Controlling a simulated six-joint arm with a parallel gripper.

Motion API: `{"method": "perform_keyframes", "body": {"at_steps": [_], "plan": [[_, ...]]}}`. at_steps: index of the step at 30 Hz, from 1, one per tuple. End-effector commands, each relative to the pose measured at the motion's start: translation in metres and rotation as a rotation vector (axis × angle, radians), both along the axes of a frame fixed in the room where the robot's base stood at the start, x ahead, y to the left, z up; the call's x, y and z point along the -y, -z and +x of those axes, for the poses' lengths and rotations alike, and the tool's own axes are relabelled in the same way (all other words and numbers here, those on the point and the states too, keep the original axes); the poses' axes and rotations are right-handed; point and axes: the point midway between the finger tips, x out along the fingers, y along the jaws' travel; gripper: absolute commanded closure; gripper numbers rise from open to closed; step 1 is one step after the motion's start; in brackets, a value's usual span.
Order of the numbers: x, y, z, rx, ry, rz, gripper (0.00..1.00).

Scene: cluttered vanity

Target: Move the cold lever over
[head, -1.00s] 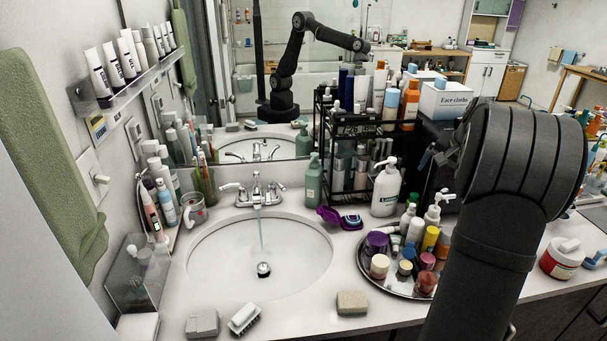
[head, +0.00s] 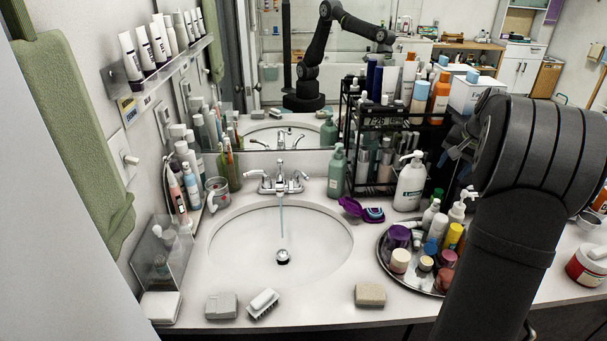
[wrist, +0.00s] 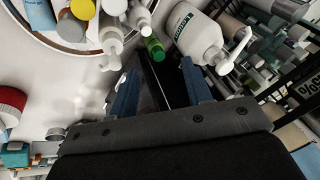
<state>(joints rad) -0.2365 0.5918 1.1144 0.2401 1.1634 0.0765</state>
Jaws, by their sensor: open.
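The chrome faucet (head: 281,188) stands behind the sink, with a thin stream of water running from its spout. It has a left lever (head: 262,176) and a right lever (head: 301,176); I cannot read which is marked cold. The faucet is not visible in the wrist view. My gripper (wrist: 160,88) is open and empty, with its blue-grey fingers apart above the counter, near a green-capped bottle (wrist: 155,48) and a white pump bottle (wrist: 192,35). In the head view it is mostly hidden behind my arm, well right of the faucet.
The round tray (head: 385,262) of small bottles lies between the sink (head: 240,240) and my arm. A green pump bottle (head: 337,175), a purple case (head: 351,207) and a black rack (head: 372,190) stand right of the faucet. A cup (head: 217,192) stands left.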

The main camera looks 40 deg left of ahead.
Motion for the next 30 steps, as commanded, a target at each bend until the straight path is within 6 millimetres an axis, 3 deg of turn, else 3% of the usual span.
{"method": "perform_keyframes", "body": {"at_steps": [1, 5, 9, 15, 18, 22, 26, 30], "plan": [[-0.030, -0.001, -0.007, 0.024, -0.084, -0.017, 0.61], [-0.105, -0.004, -0.031, 0.103, -0.333, -0.074, 0.61], [-0.184, -0.009, -0.066, 0.198, -0.605, -0.131, 0.61], [-0.281, -0.015, -0.129, 0.332, -0.959, -0.200, 0.61], [-0.313, -0.018, -0.154, 0.384, -1.082, -0.223, 0.61], [-0.334, -0.020, -0.174, 0.423, -1.175, -0.241, 0.61], [-0.342, -0.016, -0.179, 0.433, -1.201, -0.247, 0.61], [-0.347, 0.000, -0.174, 0.432, -1.201, -0.247, 0.61]]}}
